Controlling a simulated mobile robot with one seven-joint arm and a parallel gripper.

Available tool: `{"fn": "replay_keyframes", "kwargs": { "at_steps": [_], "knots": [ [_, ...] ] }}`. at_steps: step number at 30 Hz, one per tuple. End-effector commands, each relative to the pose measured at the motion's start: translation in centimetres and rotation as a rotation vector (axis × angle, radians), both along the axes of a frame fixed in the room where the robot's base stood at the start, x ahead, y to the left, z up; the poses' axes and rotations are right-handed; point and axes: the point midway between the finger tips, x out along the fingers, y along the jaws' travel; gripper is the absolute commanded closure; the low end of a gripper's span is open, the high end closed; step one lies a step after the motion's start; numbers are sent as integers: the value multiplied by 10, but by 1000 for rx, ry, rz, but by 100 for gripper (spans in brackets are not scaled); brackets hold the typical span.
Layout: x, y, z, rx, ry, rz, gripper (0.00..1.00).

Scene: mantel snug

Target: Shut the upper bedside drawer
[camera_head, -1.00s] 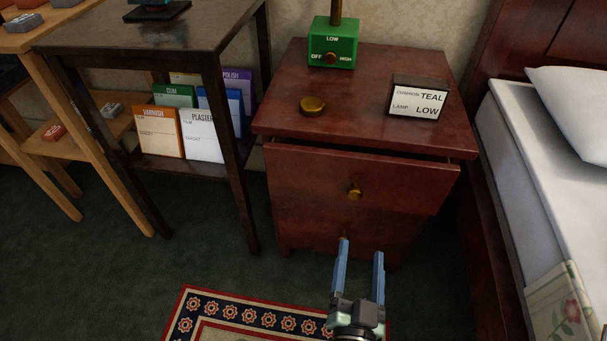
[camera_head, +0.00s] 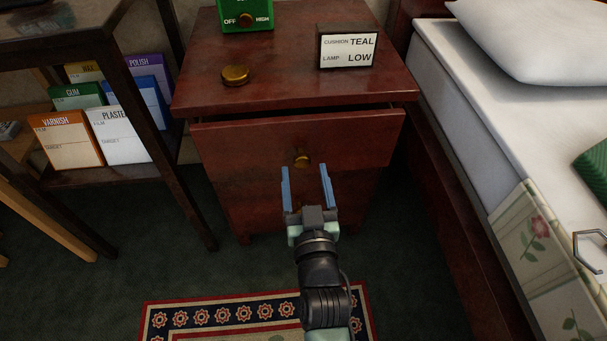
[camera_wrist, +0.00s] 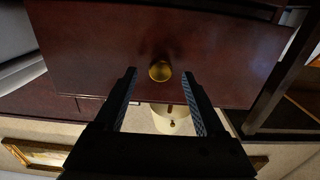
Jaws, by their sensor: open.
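The dark red bedside cabinet (camera_head: 280,66) stands in the middle of the head view. Its upper drawer (camera_head: 240,150) sticks out a little, with a dark gap under the top. The drawer has a round brass knob (camera_head: 301,159), which also shows in the wrist view (camera_wrist: 160,71) just past the fingertips. My gripper (camera_head: 306,170) is open and empty, with its blue fingers pointing at the drawer front just below the knob in the head view. I cannot tell whether the fingertips touch the front. The lower drawer is mostly hidden behind my gripper.
A brass disc (camera_head: 235,75), a green lamp base (camera_head: 245,14) and a sign (camera_head: 347,47) stand on the cabinet. The bed (camera_head: 470,110) is close on the right. A dark side table (camera_head: 165,120) stands left. A patterned rug (camera_head: 220,315) lies in front.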

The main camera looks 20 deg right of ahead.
Motion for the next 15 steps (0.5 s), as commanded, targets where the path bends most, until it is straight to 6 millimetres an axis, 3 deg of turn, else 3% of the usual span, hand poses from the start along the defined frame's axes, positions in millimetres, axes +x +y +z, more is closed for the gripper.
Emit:
{"fn": "replay_keyframes", "kwargs": {
  "at_steps": [6,15],
  "knots": [
    [15,-4,-1,1,0,1,28],
    [17,-4,0,1,1,1,28]
  ]
}}
